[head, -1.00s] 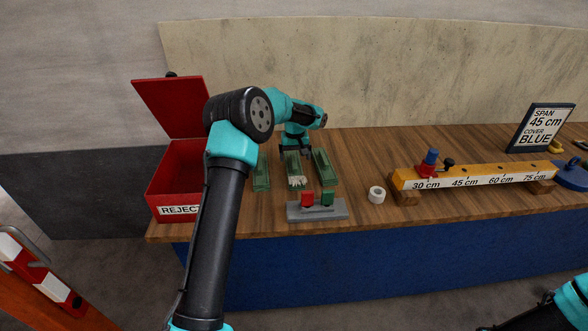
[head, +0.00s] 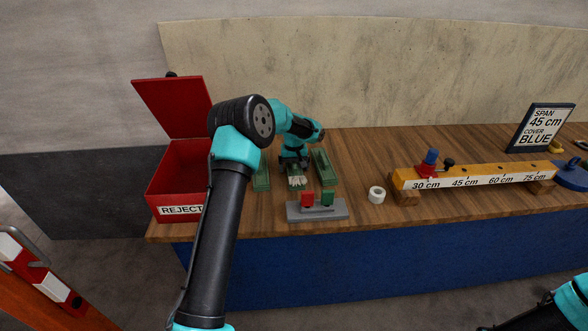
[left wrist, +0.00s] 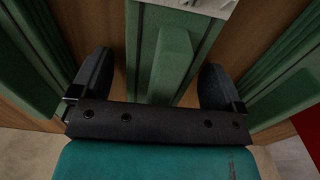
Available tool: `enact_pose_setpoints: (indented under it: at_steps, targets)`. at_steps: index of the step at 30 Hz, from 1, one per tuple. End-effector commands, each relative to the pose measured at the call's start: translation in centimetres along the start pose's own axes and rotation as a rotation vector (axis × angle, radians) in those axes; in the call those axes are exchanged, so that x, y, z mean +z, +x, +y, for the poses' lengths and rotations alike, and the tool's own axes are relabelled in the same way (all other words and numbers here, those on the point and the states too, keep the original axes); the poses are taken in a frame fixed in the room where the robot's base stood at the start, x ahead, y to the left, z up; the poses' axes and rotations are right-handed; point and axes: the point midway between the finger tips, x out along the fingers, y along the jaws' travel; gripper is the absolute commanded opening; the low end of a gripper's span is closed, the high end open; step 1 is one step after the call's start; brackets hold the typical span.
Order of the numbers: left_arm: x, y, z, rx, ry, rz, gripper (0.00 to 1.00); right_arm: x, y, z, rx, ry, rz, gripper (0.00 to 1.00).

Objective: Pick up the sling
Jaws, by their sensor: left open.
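Three long green pieces lie side by side on the bench, and I take these to be the slings. The middle sling (head: 297,182) has a white, ragged-looking near end. The others are the left green piece (head: 261,180) and the right green piece (head: 324,168). My left gripper (head: 293,165) is over the far part of the middle one and hides it there. In the left wrist view my left gripper (left wrist: 155,75) is open, with its fingers on either side of a raised green strip (left wrist: 172,60). I cannot tell if they touch it. My right gripper is not visible.
A red REJECT box (head: 180,180) with raised lid stands left. A grey stand (head: 317,211) with red and green blocks is in front.

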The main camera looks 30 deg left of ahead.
Motion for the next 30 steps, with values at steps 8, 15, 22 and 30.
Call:
enact_pose_setpoints:
  at_steps: [8,15,22,30]
  targets:
    - [0.00,-0.03,0.01,0.000,0.000,0.000,0.80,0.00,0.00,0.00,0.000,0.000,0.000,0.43]
    - [0.00,-0.03,0.01,0.000,0.000,0.000,0.57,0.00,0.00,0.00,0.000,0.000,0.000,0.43]
    - [0.00,-0.03,0.00,0.000,0.000,0.000,0.35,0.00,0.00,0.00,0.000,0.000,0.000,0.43]
    - [-0.02,-0.18,0.01,0.000,0.000,0.001,0.34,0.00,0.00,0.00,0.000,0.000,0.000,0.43]
